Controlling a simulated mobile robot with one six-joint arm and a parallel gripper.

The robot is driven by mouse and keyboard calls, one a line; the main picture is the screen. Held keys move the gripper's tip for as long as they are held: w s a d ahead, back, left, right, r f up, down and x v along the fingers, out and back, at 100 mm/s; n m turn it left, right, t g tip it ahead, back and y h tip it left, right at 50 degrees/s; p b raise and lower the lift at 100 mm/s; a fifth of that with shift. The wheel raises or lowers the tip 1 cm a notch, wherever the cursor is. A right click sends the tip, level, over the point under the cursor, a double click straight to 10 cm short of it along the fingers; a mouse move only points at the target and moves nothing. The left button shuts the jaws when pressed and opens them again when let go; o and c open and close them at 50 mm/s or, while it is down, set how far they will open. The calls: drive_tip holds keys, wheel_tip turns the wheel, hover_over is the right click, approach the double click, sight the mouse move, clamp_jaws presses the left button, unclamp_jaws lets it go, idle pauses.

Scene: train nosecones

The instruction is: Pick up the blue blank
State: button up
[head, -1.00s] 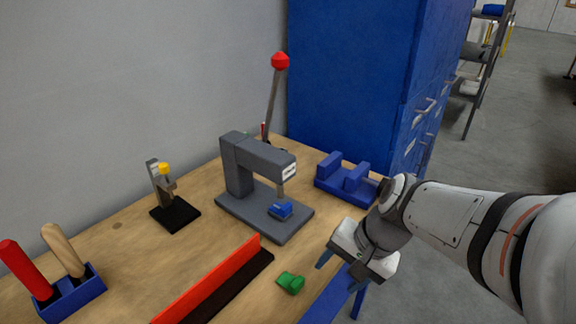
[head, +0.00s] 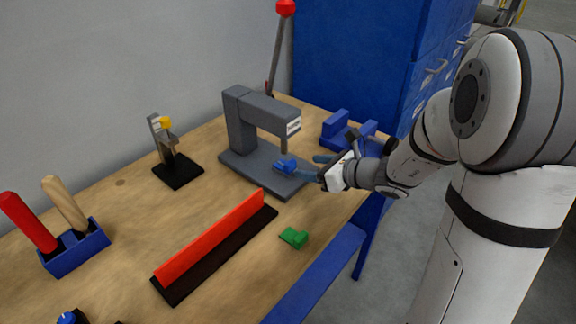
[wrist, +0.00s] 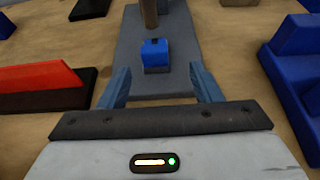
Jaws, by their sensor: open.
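The blue blank (head: 285,166) sits on the base plate of the grey press (head: 262,165), under its ram. In the wrist view the blue blank (wrist: 155,55) lies ahead of my gripper, centred between the fingers but beyond their tips. My gripper (head: 318,166) is open and empty, just to the right of the blank at the press base's front edge. In the wrist view its two blue fingers (wrist: 160,82) stand wide apart. Whether a finger touches the base plate cannot be told.
A green piece (head: 293,238) lies on the wooden bench near the front edge. A red bar on a black base (head: 212,240) lies left of it. A blue fixture (head: 335,127) stands right of the press. The press lever with a red knob (head: 286,8) rises behind.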

sight(293, 167)
drive_tip(key=x, duration=0.4)
drive_tip(key=shift+s+a+f, duration=0.15)
drive_tip(key=shift+a+f, duration=0.25)
drive_tip(key=c, duration=1.1)
